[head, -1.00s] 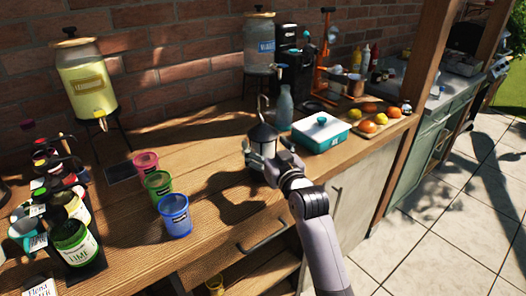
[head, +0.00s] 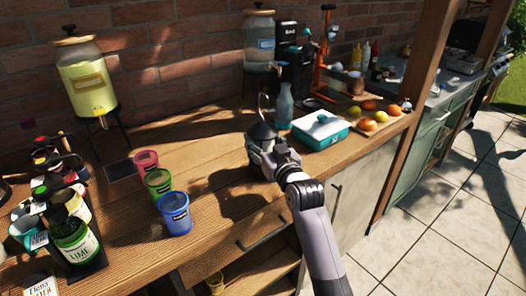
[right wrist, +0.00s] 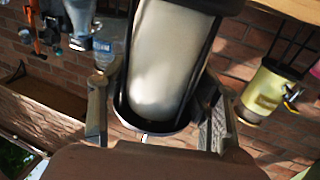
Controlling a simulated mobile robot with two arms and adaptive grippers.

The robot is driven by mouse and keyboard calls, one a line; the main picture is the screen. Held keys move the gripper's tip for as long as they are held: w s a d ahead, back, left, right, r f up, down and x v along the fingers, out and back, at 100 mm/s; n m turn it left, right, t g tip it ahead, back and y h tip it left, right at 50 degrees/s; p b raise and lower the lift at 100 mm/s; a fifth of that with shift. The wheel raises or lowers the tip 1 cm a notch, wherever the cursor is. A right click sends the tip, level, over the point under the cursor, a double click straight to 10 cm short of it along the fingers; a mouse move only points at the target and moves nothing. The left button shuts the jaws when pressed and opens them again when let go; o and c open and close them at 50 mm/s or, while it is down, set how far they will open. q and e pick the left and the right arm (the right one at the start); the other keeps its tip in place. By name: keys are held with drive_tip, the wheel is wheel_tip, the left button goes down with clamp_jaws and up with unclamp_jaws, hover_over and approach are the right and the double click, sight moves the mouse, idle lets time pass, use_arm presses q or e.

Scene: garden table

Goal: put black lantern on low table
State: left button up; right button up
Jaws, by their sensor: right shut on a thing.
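The black lantern (head: 262,131), with a dark domed top and a thin hanging handle, is held upright over the wooden counter in the head view. My right gripper (head: 264,158) is shut on it from the front and hides its lower body. In the right wrist view the lantern (right wrist: 165,65) shows its pale candle and dark frame, with a gripper finger (right wrist: 157,112) on each side. I cannot tell whether its base touches the counter. My left gripper is out of view. No low table can be made out.
On the wooden counter (head: 130,225) stand a blue bottle (head: 284,106), a teal box (head: 320,130) and a fruit board (head: 372,128). Coloured cups, the blue one (head: 174,213) nearest, stand left. Drink dispensers (head: 92,85) line the brick wall. Tiled floor (head: 440,225) is clear at right.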

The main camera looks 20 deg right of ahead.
clamp_jaws()
drive_tip(key=shift+r, duration=0.15)
drive_tip(key=shift+r, duration=0.1)
idle(0.3)
